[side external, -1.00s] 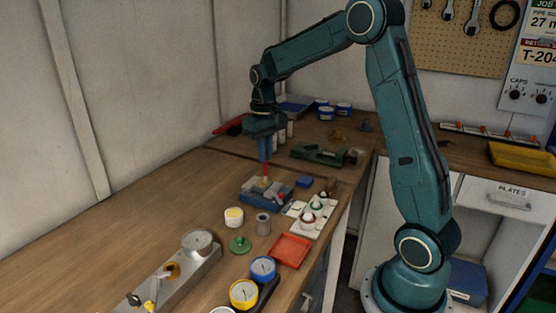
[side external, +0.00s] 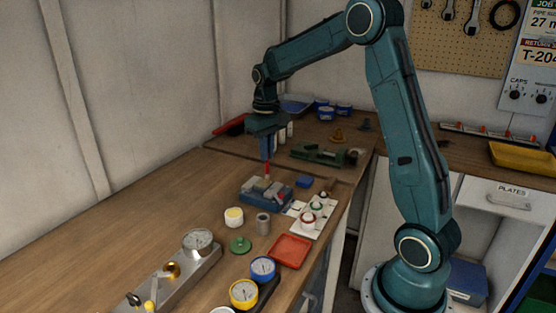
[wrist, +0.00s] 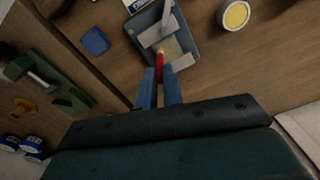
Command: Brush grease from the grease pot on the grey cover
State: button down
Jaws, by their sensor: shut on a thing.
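My gripper (side external: 267,157) points down and is shut on a brush with a red handle (side external: 267,169). The handle also shows between the two blue fingers in the wrist view (wrist: 159,62). The brush is above a blue-grey fixture (side external: 266,196) with grey parts in it. Its tip is close to a tan patch (wrist: 171,48) there; I cannot tell if it touches. The grease pot (side external: 233,216), white with yellow contents, stands on the bench in front and to the left of the fixture. I cannot tell for sure which grey part is the cover.
A grey cylinder (side external: 263,224), a green disc (side external: 240,245) and a red tray (side external: 290,251) stand in front of the fixture. A white plate with rings (side external: 311,214) lies to the right. A small blue block (side external: 304,181) is behind it.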

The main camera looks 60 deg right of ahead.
jog(key=shift+w, duration=1.05)
dwell(1.3)
jog(key=shift+a, duration=1.05)
dwell(1.2)
jog(key=shift+s, duration=1.1)
dwell(1.0)
jog(key=shift+d, duration=0.7)
dwell(0.6)
